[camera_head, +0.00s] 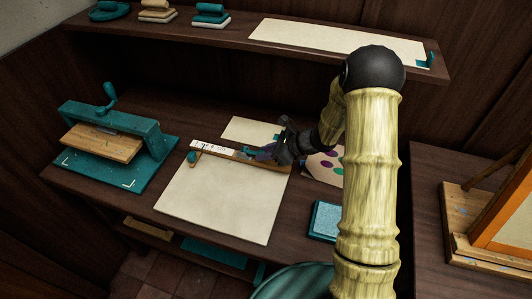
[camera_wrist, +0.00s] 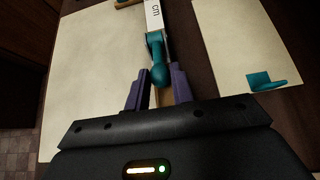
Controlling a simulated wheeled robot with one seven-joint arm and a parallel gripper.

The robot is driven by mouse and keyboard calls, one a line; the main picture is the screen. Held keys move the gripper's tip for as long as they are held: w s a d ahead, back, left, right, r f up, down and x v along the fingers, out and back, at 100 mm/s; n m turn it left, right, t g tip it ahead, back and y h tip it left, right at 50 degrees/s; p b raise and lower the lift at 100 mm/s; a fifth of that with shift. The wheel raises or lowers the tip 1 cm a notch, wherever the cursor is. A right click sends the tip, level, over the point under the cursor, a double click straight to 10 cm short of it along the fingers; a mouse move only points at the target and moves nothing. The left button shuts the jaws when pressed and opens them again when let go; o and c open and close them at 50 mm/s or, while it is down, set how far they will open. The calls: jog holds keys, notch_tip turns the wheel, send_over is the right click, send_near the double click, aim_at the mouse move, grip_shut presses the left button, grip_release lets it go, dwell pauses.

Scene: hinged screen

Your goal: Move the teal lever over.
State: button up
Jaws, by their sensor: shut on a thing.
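The teal lever (camera_wrist: 157,52) has a rounded end and lies over a narrow wooden bar with a white strip marked "cm" in the wrist view. My gripper (camera_wrist: 159,76) has its purple fingers on either side of the lever's rounded end and is shut on it. In the head view my gripper (camera_head: 264,153) is low at the right part of the wooden bar (camera_head: 232,156), and mostly hides the lever. The bar lies across the top edge of a large cream sheet (camera_head: 222,202). A teal knob (camera_head: 191,157) sits at the bar's left end.
A teal press (camera_head: 150,135) with an upright handle stands on the left. A smaller sheet (camera_head: 250,129) lies behind the bar, a paint palette (camera_head: 325,166) to the right, and a teal pad (camera_head: 325,220) in front. A shelf (camera_head: 235,30) runs above the bench.

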jog(key=shift+r, duration=0.55)
jog(key=shift+w+a+r+p, duration=0.15)
jog(key=shift+a+r+p, duration=0.15)
jog(key=shift+r+p, duration=0.35)
jog(key=shift+a+r, duration=0.1)
jog(key=shift+r, duration=0.1)
jog(key=shift+w+a+r+p, duration=0.2)
jog(key=shift+a+r+p, duration=0.2)
jog(key=shift+r, duration=0.3)
jog(key=shift+a, duration=0.1)
